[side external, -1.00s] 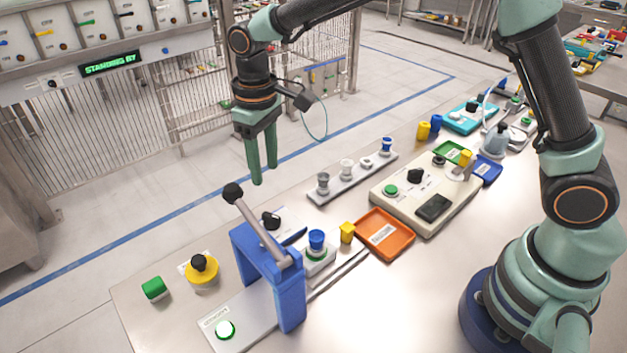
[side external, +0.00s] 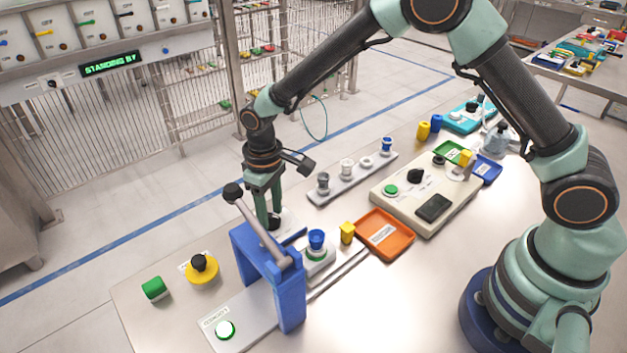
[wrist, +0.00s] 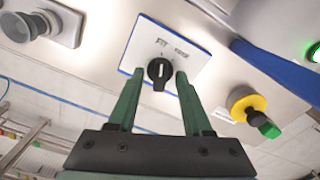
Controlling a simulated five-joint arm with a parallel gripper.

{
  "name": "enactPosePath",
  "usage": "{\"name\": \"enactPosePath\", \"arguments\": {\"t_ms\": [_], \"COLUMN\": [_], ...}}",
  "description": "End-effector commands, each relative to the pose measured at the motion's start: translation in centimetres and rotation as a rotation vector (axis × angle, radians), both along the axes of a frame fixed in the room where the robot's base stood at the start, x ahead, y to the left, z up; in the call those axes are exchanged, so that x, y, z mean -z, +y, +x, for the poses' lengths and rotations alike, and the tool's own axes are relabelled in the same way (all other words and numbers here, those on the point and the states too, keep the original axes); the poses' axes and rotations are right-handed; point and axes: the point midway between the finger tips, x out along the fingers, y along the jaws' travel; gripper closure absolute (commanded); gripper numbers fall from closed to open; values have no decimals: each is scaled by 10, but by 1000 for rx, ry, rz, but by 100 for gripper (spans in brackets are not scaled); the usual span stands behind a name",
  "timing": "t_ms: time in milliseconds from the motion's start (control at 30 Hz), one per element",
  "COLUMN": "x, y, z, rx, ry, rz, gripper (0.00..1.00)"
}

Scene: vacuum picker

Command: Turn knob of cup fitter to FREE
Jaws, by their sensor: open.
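The black knob (wrist: 159,72) with a white pointer line sits on a white plate (wrist: 183,40) with a blue edge in the wrist view. In the side view, my gripper (side external: 269,220) is down at the knob, behind the cup fitter's blue frame (side external: 290,295), and largely hides the knob. The cup fitter has a black-balled lever (side external: 257,224).
A blue cup (side external: 316,239) stands on a holder beside the frame. A yellow knob base (side external: 202,273) and a green block (side external: 154,289) lie at the left. A rail of cups (side external: 350,178), an orange tray (side external: 385,236) and a beige console (side external: 440,185) stand to the right.

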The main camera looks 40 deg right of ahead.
Motion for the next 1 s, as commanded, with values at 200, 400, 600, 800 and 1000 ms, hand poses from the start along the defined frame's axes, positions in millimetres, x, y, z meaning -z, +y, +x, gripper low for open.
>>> {"name": "enactPosePath", "arguments": {"t_ms": [200,400,600,800,1000], "x": [0,0,0,-1,-1], "y": [0,0,0,0,0], "z": [0,0,0,0,0], "rx": [0,0,17,95,241], "ry": [0,0,0,0,1], "rz": [0,0,0,0,0], "gripper": [69,100,100,100,100]}}
